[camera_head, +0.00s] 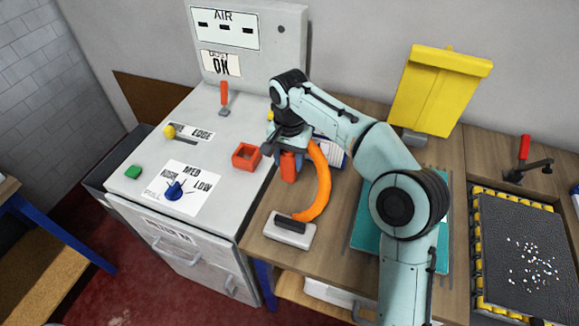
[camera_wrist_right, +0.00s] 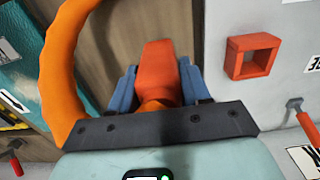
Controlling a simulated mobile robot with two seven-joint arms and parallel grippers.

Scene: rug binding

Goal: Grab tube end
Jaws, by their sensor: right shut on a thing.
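An orange ribbed tube (camera_head: 322,185) curves above the wooden table, from my right gripper down to a grey block with a dark top (camera_head: 290,232). My right gripper (camera_head: 289,160) is shut on the tube's red-orange end piece (camera_head: 288,168). In the right wrist view the end piece (camera_wrist_right: 158,65) sits between the two blue fingers, and the tube (camera_wrist_right: 58,70) bends round on the left. Whether the tube's lower end joins the block or only rests at it, I cannot tell. My left gripper is out of view.
A red square socket (camera_head: 246,157) sits on the grey machine top (camera_head: 215,140) left of my right gripper. Knobs, a red lever (camera_head: 224,96) and a green button (camera_head: 133,172) are there too. A yellow panel (camera_head: 440,90) stands behind; a dark mat (camera_head: 520,250) lies at right.

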